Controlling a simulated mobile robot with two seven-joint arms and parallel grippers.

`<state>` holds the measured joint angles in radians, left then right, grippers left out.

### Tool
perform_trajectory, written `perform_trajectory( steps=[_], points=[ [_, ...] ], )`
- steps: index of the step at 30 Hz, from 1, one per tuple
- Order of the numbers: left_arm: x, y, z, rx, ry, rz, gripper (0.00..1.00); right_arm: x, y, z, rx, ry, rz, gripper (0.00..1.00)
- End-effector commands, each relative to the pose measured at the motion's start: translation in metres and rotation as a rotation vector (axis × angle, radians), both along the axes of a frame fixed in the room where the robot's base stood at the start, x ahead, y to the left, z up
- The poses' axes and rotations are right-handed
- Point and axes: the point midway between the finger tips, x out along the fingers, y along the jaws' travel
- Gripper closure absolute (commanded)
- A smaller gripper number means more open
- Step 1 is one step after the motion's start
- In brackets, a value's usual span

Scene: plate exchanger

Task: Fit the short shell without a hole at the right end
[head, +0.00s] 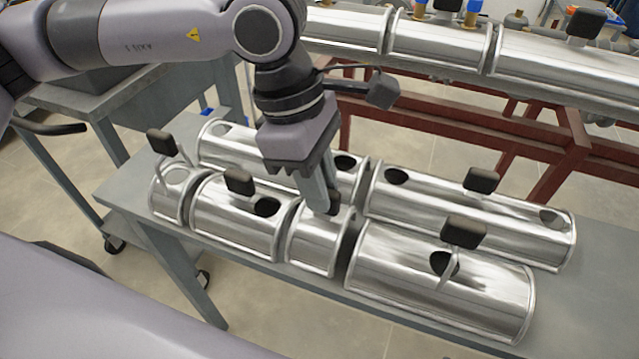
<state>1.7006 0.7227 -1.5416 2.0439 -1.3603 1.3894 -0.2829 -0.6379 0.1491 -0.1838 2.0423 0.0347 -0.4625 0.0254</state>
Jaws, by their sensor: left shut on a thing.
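The short shell without a hole (315,250) is a shiny silver half-cylinder with raised rims. It sits in the front row on the grey table, between a shell with a hole and a longer shell. My left gripper (328,205) points down over its top and is shut on its handle, which the fingers mostly hide. The shell looks still level with its neighbours; I cannot tell whether it touches the table. The exchanger (560,75) runs across the top right with silver shells around it; its right end runs out of view. My right gripper is not in view.
On the grey table (590,285), a small shell (170,200) and a holed shell (228,222) stand left, a long shell (420,285) right, and two long shells (225,150) (440,210) behind. A red frame (440,120) stands beyond. The table's right end is bare.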

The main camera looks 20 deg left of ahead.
Motion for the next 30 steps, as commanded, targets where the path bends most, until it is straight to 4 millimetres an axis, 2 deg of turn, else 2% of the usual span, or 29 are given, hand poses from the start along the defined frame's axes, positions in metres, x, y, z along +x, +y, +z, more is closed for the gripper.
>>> perform_trajectory(
  steps=[1, 13, 30],
  points=[
    [0.0, 0.0, 0.009, 0.0, -0.001, 0.0, 1.0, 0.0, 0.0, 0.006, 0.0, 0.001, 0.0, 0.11],
    [0.0, 0.0, 0.047, -0.001, -0.002, 0.0, 1.0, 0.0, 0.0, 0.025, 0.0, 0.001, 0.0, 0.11],
    [0.001, 0.0, 0.05, -0.001, -0.003, 0.001, 1.0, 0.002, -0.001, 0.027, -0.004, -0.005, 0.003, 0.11]
  ],
)
